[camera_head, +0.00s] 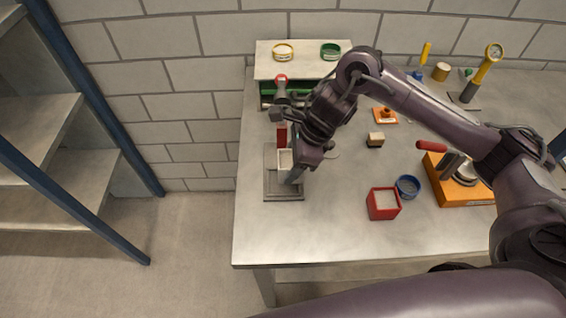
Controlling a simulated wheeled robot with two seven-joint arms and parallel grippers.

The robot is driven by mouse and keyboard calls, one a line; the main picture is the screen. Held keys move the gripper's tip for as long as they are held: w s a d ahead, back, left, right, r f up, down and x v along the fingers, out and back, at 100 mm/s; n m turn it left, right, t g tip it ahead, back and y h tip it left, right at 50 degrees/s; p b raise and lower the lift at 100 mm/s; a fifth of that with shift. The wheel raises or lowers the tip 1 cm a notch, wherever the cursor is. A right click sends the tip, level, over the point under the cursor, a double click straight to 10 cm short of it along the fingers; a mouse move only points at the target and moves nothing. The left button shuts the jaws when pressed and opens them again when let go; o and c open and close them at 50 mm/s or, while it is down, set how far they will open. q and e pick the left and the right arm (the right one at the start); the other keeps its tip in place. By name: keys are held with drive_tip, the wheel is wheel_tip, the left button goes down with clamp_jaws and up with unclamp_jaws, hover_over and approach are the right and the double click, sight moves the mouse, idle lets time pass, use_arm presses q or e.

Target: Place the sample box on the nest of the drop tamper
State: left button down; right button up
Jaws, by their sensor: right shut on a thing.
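My right gripper (299,172) reaches down over the drop tamper and is shut on a small pale box, which I take to be the sample box (285,159). The box is right at the tamper's grey base plate (283,195), below a red part (282,133) of the tamper. My gripper and wrist hide part of the box and the nest, so I cannot tell whether the box touches the nest. My left gripper is not in view.
A red box with pale fill (383,205) and a blue ring (407,186) stand to the right. An orange device with a red handle (464,192) is farther right. A shelf with yellow (284,51) and green (330,51) rings stands behind. The front of the table is clear.

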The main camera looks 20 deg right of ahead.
drive_tip(key=shift+w+a, duration=0.2)
drive_tip(key=shift+a, duration=0.45)
drive_tip(key=x, duration=0.1)
drive_tip(key=p+x, duration=0.1)
drive_tip(key=shift+d+f+p, duration=0.15)
drive_tip(key=shift+f+p, duration=0.15)
drive_tip(key=shift+f, duration=0.5)
drive_tip(key=shift+f, duration=0.2)
drive_tip(key=o, duration=1.1)
